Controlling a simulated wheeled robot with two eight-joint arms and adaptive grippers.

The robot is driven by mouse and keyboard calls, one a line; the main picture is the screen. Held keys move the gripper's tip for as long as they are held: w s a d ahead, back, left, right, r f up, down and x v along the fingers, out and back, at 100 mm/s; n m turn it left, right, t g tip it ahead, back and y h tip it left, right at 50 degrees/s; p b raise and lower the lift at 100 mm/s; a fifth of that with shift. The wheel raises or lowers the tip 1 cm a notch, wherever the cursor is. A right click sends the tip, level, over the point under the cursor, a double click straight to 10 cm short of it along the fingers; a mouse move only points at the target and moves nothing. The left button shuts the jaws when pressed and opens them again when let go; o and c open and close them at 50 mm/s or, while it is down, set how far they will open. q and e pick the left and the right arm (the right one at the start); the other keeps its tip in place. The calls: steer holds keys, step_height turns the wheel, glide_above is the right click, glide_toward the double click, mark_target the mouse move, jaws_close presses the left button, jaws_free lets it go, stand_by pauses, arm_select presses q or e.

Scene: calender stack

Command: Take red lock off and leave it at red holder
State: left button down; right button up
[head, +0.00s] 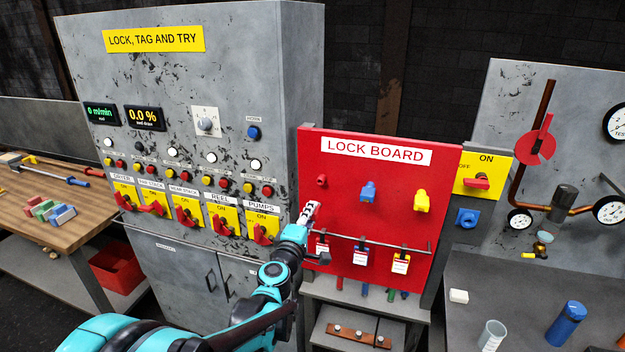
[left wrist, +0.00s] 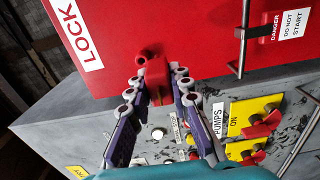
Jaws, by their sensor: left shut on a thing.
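My left gripper (head: 311,211) is at the left part of the red lock board (head: 378,240), just below a small red round piece (head: 322,181), which I take to be the red holder. In the left wrist view, my left gripper (left wrist: 157,82) has its fingers on both sides of the red lock (left wrist: 157,86) and is shut on it. A round red end (left wrist: 142,57) shows by the lock's top, close to the board. I cannot tell whether the lock touches the holder. In the head view the fingers mostly hide the lock. My right gripper is out of view.
A blue lock (head: 368,191) and a yellow lock (head: 422,201) hang to the right. A metal rail (head: 385,244) with danger tags (head: 400,264) runs below. The grey cabinet (head: 200,75) with red switch handles stands directly left of the board.

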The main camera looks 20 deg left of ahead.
arm_select(q)
steer(key=r, duration=0.2)
steer(key=a+r, duration=0.1)
steer(key=shift+w+r+p, duration=0.1)
steer(key=shift+r+p, duration=0.25)
steer(key=shift+p, duration=0.05)
steer(key=shift+d+f, duration=0.1)
steer(key=shift+d, duration=0.05)
steer(key=shift+w, duration=0.15)
steer(key=shift+w+b, duration=0.4)
steer(key=shift+w, duration=1.5)
steer(key=c, duration=1.9)
jaws_free()
jaws_close()
